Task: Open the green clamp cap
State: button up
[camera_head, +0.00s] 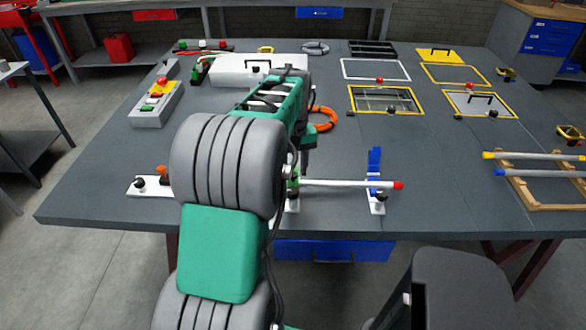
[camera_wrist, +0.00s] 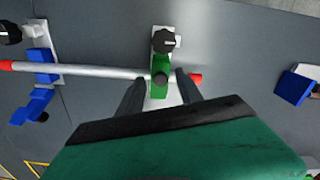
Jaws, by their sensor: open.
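The green clamp cap (camera_wrist: 161,68) sits over the white rod (camera_wrist: 100,71) on a white base plate with a black knob (camera_wrist: 165,38). In the head view only a sliver of the green clamp (camera_head: 293,180) shows beside my arm. My gripper (camera_wrist: 160,80) is open; its two dark fingers lie on either side of the green cap in the wrist view. I cannot tell whether they touch it. The rod has red ends and also runs through a blue clamp (camera_head: 375,162), whose blue part stands upright.
An orange-topped clamp (camera_head: 163,174) stands at the left on a white plate. A white box (camera_head: 232,70), an orange cable ring (camera_head: 325,118) and yellow-framed panels (camera_head: 385,98) lie farther back. Wooden racks with rods (camera_head: 535,172) are at the right. The bench between rod and panels is mostly clear.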

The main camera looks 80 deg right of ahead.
jog(key=shift+f, duration=0.15)
grip_shut()
dwell(0.4)
dwell(1.0)
